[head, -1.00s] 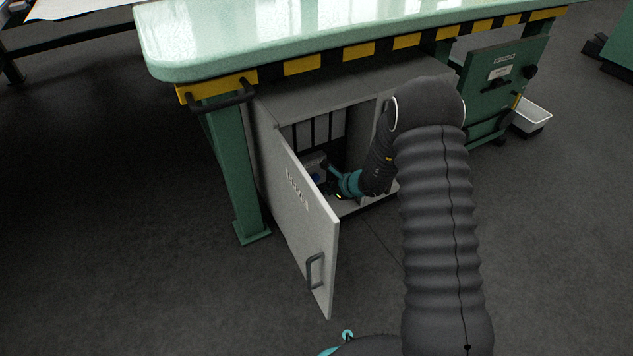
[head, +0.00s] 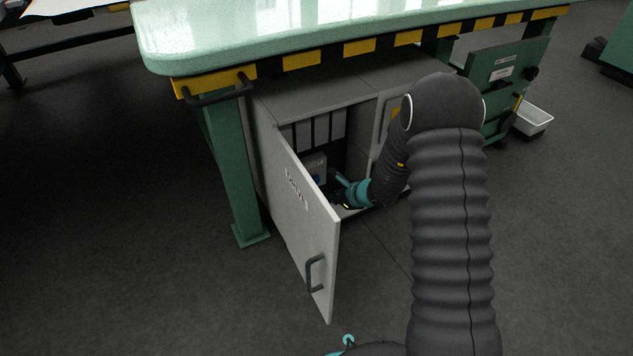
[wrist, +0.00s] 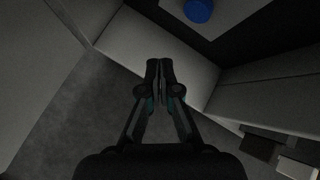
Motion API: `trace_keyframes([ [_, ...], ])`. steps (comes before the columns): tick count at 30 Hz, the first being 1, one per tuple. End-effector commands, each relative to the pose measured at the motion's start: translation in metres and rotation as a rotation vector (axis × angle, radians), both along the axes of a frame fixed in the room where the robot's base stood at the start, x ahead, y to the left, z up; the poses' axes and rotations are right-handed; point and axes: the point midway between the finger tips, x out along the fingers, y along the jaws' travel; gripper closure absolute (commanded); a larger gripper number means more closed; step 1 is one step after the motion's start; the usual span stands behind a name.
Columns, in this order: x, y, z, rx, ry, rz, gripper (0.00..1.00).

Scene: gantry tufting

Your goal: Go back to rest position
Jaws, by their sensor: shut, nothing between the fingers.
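My gripper (wrist: 160,72) is shut and empty in the wrist view, its two black fingertips together. In the head view my gripper (head: 342,202) is at the open front of the grey cabinet (head: 318,100), partly hidden by the door edge. The cabinet door (head: 303,222) stands open toward me, with a dark handle (head: 315,272). In the wrist view a blue round part (wrist: 199,10) on a pale surface shows at the top, apart from the fingers.
The cabinet sits under a green table (head: 300,45) with a yellow and black striped edge. A green table leg (head: 232,180) stands left of the door. A white tray (head: 533,118) is at the right. Dark floor (head: 130,250) is clear at the left.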

Motion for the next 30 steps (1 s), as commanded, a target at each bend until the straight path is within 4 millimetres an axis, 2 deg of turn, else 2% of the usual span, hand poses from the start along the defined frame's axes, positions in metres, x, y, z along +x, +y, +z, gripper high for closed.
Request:
trace_keyframes([
  [11,-0.004,0.004,0.001,-0.004,-0.015,0.045,1.0],
  [14,-0.021,0.009,-0.004,-0.024,-0.017,0.148,1.0],
  [16,-0.043,0.013,-0.01,-0.044,-0.01,0.25,1.0],
  [18,-0.066,0.016,-0.008,-0.066,-0.016,0.369,1.0],
  [20,-0.083,0.017,0.002,-0.086,-0.033,0.47,1.0],
  [23,-0.111,0.015,0.028,-0.125,-0.072,0.639,1.0],
  [30,-0.174,-0.011,0.107,-0.262,-0.191,1.02,1.0],
])
